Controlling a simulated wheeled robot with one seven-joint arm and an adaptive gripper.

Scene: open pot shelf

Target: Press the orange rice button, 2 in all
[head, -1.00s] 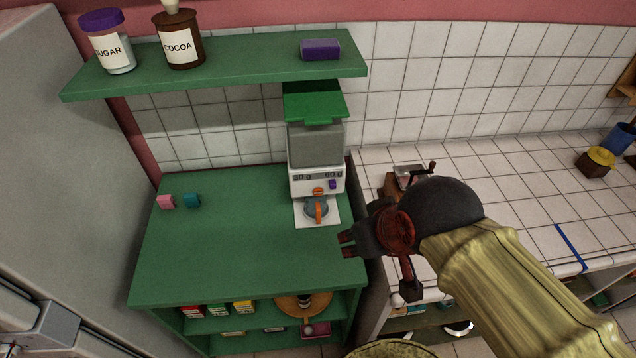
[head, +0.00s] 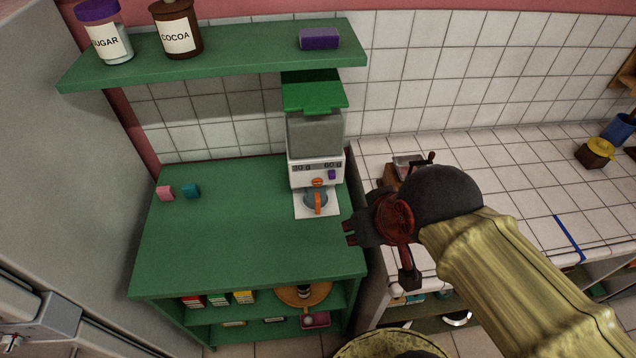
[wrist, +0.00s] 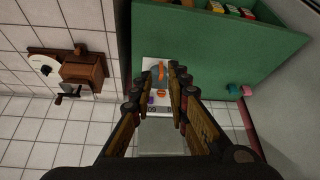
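The rice dispenser (head: 316,135) stands at the back right of the green counter, with a green lid, grey hopper and white front. The orange button (head: 318,182) is low on its front, left of and below a purple button (head: 332,174). The orange button also shows in the wrist view (wrist: 161,92). A grey cup with an orange handle (head: 317,202) sits under it on a white base. My gripper (head: 350,233) is in front of and to the right of the dispenser, not touching it. In the wrist view its fingers (wrist: 160,72) are apart and empty.
A green shelf (head: 240,55) above holds sugar and cocoa jars and a purple block. Pink and teal blocks (head: 191,190) stand at the counter's left. A wooden grinder (wrist: 83,72) is on the tiled worktop beside it. The counter's middle is clear.

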